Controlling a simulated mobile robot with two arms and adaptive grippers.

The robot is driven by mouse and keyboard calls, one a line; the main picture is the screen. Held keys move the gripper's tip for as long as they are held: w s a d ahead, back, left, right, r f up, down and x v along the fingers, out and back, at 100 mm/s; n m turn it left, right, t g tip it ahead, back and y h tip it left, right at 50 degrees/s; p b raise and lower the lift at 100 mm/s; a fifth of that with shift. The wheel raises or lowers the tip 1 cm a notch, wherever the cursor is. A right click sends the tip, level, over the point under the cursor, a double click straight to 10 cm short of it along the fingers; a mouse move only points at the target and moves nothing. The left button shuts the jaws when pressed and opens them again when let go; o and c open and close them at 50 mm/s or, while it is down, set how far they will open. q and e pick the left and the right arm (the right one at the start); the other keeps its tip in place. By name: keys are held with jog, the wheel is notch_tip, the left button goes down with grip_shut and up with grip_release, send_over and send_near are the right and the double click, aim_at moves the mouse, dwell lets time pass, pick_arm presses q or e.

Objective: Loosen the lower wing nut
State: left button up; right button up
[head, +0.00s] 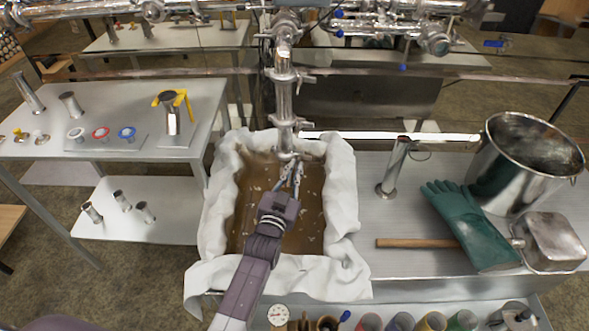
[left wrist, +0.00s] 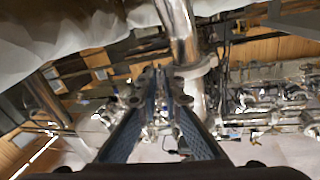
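A steel pipe (head: 284,100) hangs upright over a cloth-lined basin and carries clamps at two heights. The lower clamp (head: 286,123) has a small wing nut (head: 304,124) sticking out on its right. My left gripper (head: 293,167) points up toward the pipe's bottom end, below the lower clamp. Its fingers are apart with a narrow gap, and I see nothing held between them. In the left wrist view the fingertips (left wrist: 161,80) are near the pipe (left wrist: 178,28) and a flange or clamp (left wrist: 195,68); contact cannot be told. My right gripper is not in view.
White cloth (head: 343,200) lines the basin of brown liquid (head: 255,205) under the pipe. To the right are an upright steel tube (head: 394,168), a green glove (head: 470,225), a mallet (head: 545,240) and a steel bucket (head: 500,170). A side table (head: 100,170) stands left with fittings.

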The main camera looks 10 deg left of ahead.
pick_arm(q)
jog(key=shift+s, duration=0.1)
jog(key=s, duration=1.1)
jog(key=shift+s+a, duration=0.35)
jog(key=shift+s, duration=0.05)
